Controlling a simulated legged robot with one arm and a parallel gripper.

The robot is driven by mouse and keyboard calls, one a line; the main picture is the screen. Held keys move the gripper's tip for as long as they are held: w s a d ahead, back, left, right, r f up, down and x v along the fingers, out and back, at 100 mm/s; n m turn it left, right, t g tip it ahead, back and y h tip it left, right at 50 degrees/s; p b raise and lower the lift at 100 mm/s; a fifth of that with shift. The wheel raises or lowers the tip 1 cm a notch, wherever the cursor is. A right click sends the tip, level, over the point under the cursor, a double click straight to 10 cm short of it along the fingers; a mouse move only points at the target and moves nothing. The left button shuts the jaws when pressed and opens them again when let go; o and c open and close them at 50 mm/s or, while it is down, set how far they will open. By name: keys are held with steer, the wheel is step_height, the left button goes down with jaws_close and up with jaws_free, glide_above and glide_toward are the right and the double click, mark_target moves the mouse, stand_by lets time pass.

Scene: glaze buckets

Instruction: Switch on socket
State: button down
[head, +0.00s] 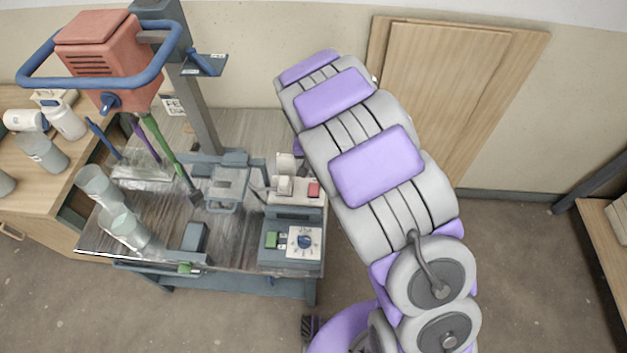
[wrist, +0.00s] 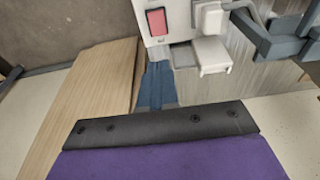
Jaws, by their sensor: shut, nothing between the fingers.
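The socket is a white power strip (head: 299,190) on the far right of the work table, with a red rocker switch (head: 314,189) at its right end and white plugs (head: 284,176) beside it. In the wrist view the red switch (wrist: 157,21) is at the top, with a pale plug (wrist: 209,18) to its right. Whether the switch is on cannot be told. My gripper (wrist: 166,122) shows as a purple part with a black edge at the bottom of the wrist view. It is shut and empty, apart from the socket. In the head view it is hidden behind my arm.
A control box with a dial (head: 304,242) stands just in front of the socket. A red mixer (head: 108,58) with a blue handle hangs on a grey post (head: 196,105) to the left. Wooden boards (head: 440,85) lean against the wall.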

mark_target(314, 185)
steer(key=f+b, duration=0.1)
steer(key=f, duration=0.3)
steer(key=w+f+b, duration=0.1)
steer(key=f, duration=0.4)
steer(key=w+f+b, duration=0.1)
steer(key=f, duration=0.3)
steer(key=shift+w+f+b, duration=0.2)
steer(key=shift+f+b, duration=0.1)
steer(key=shift+f, duration=0.3)
steer(key=shift+s+g, duration=0.15)
steer(key=shift+g, duration=0.15)
steer(key=shift+s+r+p, duration=0.2)
steer(key=shift+s+p, duration=0.4)
steer(key=shift+p, duration=0.1)
